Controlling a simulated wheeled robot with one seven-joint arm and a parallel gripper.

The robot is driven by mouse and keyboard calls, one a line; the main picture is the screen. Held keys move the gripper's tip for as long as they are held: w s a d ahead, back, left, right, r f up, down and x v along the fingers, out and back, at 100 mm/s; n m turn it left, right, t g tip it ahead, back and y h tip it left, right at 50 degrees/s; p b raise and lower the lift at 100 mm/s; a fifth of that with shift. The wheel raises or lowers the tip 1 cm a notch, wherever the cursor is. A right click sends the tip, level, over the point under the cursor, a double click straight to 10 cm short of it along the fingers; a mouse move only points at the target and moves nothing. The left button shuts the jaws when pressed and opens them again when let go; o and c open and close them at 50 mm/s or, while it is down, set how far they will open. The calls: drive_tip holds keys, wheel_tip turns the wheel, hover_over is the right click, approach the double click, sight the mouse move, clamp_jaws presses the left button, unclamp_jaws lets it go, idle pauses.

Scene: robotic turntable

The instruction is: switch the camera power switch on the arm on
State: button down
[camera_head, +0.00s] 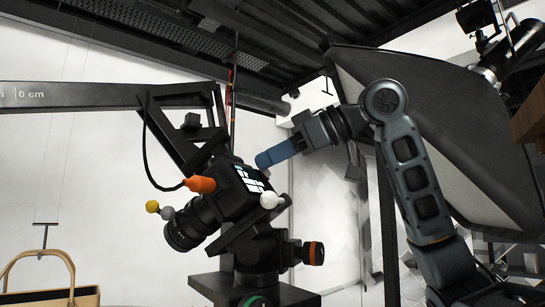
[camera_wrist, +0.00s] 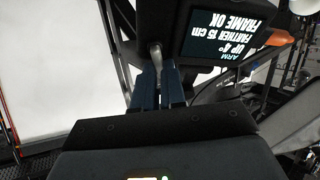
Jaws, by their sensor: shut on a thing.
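The black camera (camera_head: 232,190) with its lens (camera_head: 190,222) is mounted on a black arm rig, tilted, with a lit screen (camera_head: 250,180) on its body. In the wrist view the screen (camera_wrist: 222,38) shows upside-down text, including "FRAME OK". A small silver lever (camera_wrist: 155,50) stands out of the black housing beside the screen; it looks like the power switch. My gripper (camera_wrist: 158,75) is shut on this lever, with a dark blue finger on each side of it. In the head view my gripper (camera_head: 262,160) is at the camera's upper right edge, hiding the lever.
An orange plug (camera_head: 200,184) with a black cable sits on the camera's left. Yellow (camera_head: 152,206) and white (camera_head: 268,200) ball knobs stick out nearby. A long beam (camera_head: 70,95) extends left. A large softbox (camera_head: 430,120) stands behind my arm.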

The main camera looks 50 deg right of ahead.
drive_tip(key=shift+s+a+n, duration=0.1)
drive_tip(key=shift+n, duration=0.9)
drive_tip(key=c, duration=1.2)
unclamp_jaws()
drive_tip(key=b+v, duration=0.1)
drive_tip(key=v, duration=0.6)
drive_tip(key=shift+s, duration=0.3)
drive_tip(key=shift+r, duration=0.15)
